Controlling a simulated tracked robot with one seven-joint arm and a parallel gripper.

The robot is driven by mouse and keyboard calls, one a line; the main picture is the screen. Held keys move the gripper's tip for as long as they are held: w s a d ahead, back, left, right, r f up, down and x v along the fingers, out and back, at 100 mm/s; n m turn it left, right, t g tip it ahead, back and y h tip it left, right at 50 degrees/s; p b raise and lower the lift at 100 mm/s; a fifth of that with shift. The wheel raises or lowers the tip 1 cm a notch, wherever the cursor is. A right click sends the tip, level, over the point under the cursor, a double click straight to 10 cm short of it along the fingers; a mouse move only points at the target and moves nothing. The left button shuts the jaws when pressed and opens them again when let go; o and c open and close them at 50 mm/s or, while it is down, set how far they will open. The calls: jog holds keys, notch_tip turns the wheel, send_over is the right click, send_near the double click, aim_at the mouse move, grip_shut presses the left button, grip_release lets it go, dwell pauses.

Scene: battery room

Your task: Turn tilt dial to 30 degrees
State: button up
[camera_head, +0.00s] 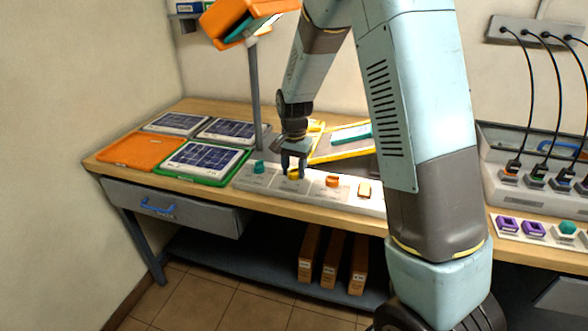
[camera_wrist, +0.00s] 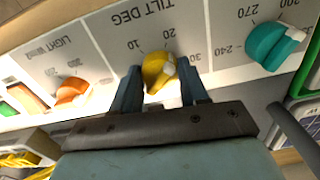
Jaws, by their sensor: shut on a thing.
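The yellow tilt dial (camera_wrist: 157,75) sits on the pale grey control panel (camera_wrist: 105,33) under the label TILT DEG, with marks 10, 20 and 30 around it. The pale mark on the dial faces the upper right in the wrist view, seemingly between 20 and 30; the exact reading is unclear. My gripper (camera_wrist: 162,85) is shut on the dial, one finger on each side. In the head view my gripper (camera_head: 294,168) reaches down from above onto the yellow dial (camera_head: 294,175), which is partly hidden by the fingers.
A teal dial (camera_head: 259,168) and an orange dial (camera_head: 332,181) flank the yellow one closely. A lamp post (camera_head: 255,90) with an orange head stands behind. Solar panels (camera_head: 200,160) lie to the left on the bench.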

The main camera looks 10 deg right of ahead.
jog(key=m, duration=0.4)
jog(key=shift+w+r, duration=0.1)
jog(key=shift+w, duration=0.1)
jog(key=shift+m, duration=1.8)
jog(key=o, duration=1.1)
jog(key=shift+s, duration=0.1)
jog(key=shift+c, duration=0.2)
notch_tip(320, 180, up, 14)
jog(key=shift+f, duration=0.2)
